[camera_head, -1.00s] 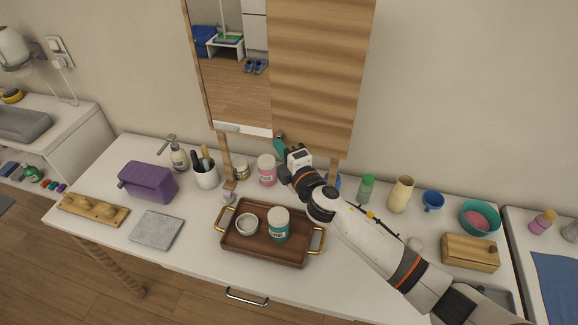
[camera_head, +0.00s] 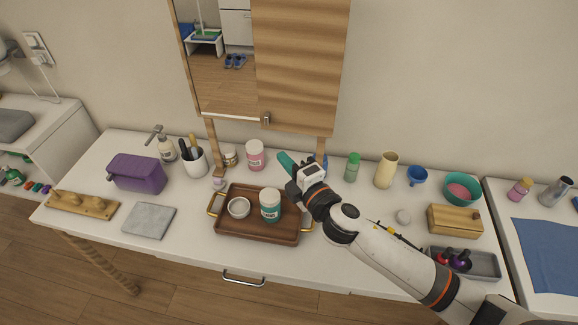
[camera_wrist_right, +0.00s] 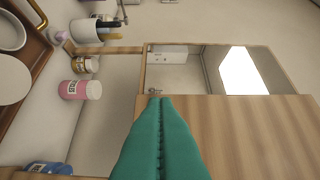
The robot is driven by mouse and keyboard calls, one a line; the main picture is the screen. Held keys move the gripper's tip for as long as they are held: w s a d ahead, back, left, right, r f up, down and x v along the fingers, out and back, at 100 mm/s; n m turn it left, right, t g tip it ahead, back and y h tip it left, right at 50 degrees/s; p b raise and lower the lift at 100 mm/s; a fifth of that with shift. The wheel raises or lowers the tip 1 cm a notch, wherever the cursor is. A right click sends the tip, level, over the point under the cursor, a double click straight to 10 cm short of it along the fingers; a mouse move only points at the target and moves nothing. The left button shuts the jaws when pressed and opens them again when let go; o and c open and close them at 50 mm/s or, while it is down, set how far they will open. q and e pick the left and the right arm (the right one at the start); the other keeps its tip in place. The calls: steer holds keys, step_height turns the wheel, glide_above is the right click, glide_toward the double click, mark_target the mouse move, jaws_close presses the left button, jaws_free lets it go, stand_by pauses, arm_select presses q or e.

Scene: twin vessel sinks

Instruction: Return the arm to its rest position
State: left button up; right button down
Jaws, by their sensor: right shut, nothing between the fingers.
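My right arm comes in from the lower right in the head view. Its gripper (camera_head: 286,160) has teal fingers and is shut and empty, above the counter behind the wooden tray (camera_head: 258,237). In the right wrist view the teal fingers (camera_wrist_right: 160,105) lie together, with the wooden cabinet door (camera_wrist_right: 245,135) beyond them. In the head view the cabinet door (camera_head: 300,65) stands just behind and above the gripper, apart from it. My left gripper is not in view.
The tray holds a teal-labelled jar (camera_head: 270,205) and a small white bowl (camera_head: 239,208). A pink jar (camera_head: 255,156) stands left of the gripper. A green bottle (camera_head: 352,168), a cream vase (camera_head: 386,171) and a wooden box (camera_head: 455,221) stand to the right.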

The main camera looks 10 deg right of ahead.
steer(key=s+d+f+m+g+h, duration=0.5)
steer(key=s+d+f+m+h, duration=0.3)
steer(key=s+m, duration=0.45)
steer(key=s+d+f+m+g, duration=0.3)
steer(key=s+m+g, duration=0.1)
steer(key=s, duration=0.5)
steer(key=s+d+f+m+g, duration=0.3)
steer(key=s+d+m+g, duration=0.15)
steer(key=s, duration=0.35)
step_height(320, 180, down, 26)
steer(key=s+a+b, duration=0.1)
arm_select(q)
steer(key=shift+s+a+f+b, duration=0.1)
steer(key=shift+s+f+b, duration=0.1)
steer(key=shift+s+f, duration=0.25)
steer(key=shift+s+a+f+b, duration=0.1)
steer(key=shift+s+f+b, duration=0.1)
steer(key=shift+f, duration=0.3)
arm_select(e)
steer(key=s+d+f+g, duration=0.2)
steer(key=s+d+f, duration=0.1)
steer(key=s+f, duration=1.4)
steer(key=shift+f, duration=0.45)
